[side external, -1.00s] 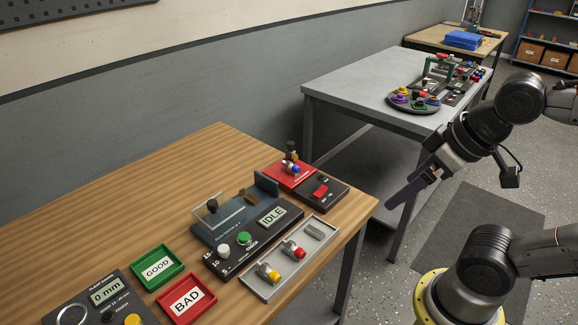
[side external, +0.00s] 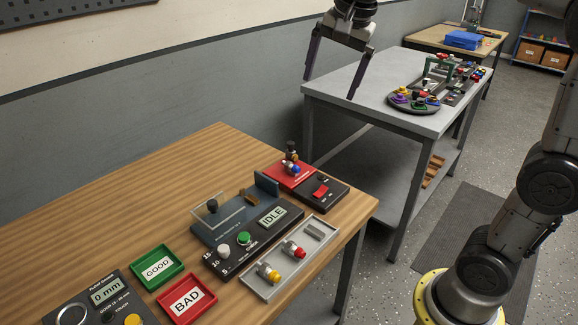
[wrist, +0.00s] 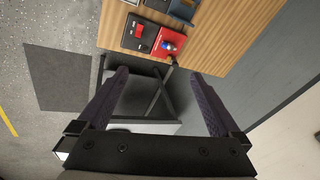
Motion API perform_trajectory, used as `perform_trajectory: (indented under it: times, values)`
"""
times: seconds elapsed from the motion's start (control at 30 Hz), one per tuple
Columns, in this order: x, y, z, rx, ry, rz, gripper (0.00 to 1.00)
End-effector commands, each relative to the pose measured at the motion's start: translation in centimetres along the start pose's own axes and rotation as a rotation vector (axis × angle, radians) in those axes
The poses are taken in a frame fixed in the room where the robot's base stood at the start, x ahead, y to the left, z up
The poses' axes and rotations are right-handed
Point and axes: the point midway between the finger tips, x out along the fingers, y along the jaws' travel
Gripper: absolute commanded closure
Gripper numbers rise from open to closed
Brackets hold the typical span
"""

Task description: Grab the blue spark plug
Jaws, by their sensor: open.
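A small blue spark plug (side external: 291,168) sits on the red base (side external: 283,177) at the back right of the wooden table, in a small stand with a dark, brown-topped post. It also shows in the wrist view as a blue and white spot (wrist: 168,46) on the red plate. My gripper (side external: 331,88) is open and empty, high above and behind the table, fingers pointing down. In the wrist view my gripper's two fingers (wrist: 160,75) are wide apart, with the red plate beyond and between them. Nothing touches the fingers.
A black box with a red switch (side external: 320,190) adjoins the red base. A grey tray (side external: 262,290) holds a yellow plug and a red plug. The tester reading IDLE (side external: 272,217) and green GOOD (side external: 158,267) and red BAD (side external: 187,299) trays stand left. A grey table (side external: 345,85) stands behind.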

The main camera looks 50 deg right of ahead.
Motion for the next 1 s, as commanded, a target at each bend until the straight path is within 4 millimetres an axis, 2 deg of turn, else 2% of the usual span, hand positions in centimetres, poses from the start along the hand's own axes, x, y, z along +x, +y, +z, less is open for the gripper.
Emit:
perform_trajectory:
  times: [0.03, 0.2, 0.3, 0.4, 0.5, 0.6, 0.87, 1.0]
  values:
    - [1.4, -1.8, -1.0, 0.054, -0.002, 0.031, 0.0]
    - [6.3, -6.3, -3.8, 0.204, -0.001, 0.115, 0.0]
    - [10.0, -8.2, -5.2, 0.258, 0.0, 0.164, 0.0]
    - [13.8, -9.4, -6.2, 0.27, -0.004, 0.211, 0.0]
    - [17.3, -9.7, -6.6, 0.272, -0.012, 0.252, 0.0]
    - [19.8, -9.3, -6.7, 0.274, -0.023, 0.293, 0.0]
    - [23.1, -8.2, -6.5, 0.276, -0.03, 0.321, 0.0]
    - [25.6, -7.3, -6.3, 0.275, -0.031, 0.322, 0.0]
